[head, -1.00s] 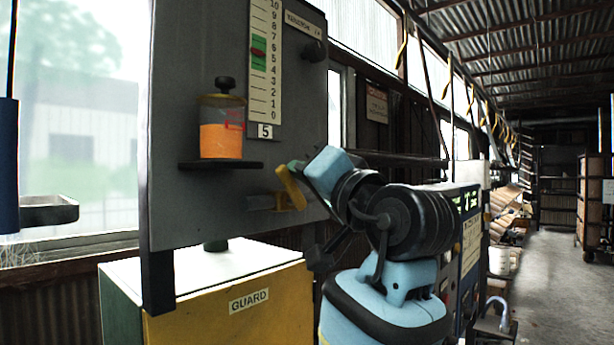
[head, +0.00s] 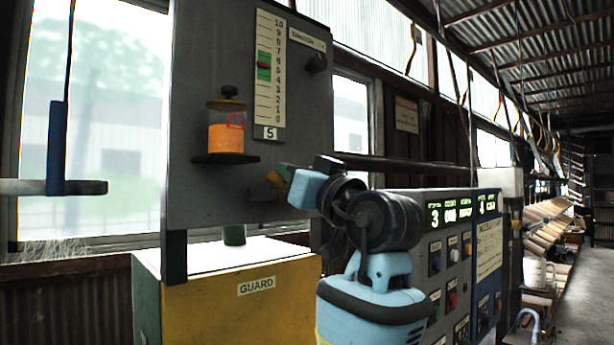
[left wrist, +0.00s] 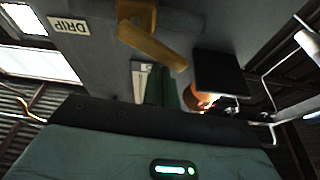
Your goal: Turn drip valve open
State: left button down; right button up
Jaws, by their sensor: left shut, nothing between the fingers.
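The drip valve is a yellow lever on the grey panel, below and right of the orange bottle (head: 226,138). In the head view only part of the lever (head: 274,180) shows beside my gripper. In the left wrist view the lever (left wrist: 152,45) slants down to the right from its mount, near a DRIP label (left wrist: 68,25). My left gripper (head: 282,171) is shut and empty, its green fingers close to the lever. My right gripper is out of view.
The bottle stands on a small black shelf (head: 225,159). A yellow box marked GUARD (head: 240,300) stands below the panel. A control console (head: 455,250) with buttons and green displays is right of my arm. A grey bar (head: 80,187) hangs at left.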

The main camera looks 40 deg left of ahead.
pick_arm(q)
jog(key=shift+s+a+f+n+g, duration=0.15)
jog(key=shift+s+f+n, duration=0.15)
jog(key=shift+f+n, duration=0.2)
jog(key=shift+s+a+f+n+g, duration=0.15)
jog(key=shift+s+f+n, duration=0.1)
jog(key=shift+f+n, duration=0.25)
jog(key=shift+d, duration=0.1)
jog(key=shift+f, duration=0.1)
jog(key=shift+s, duration=0.1)
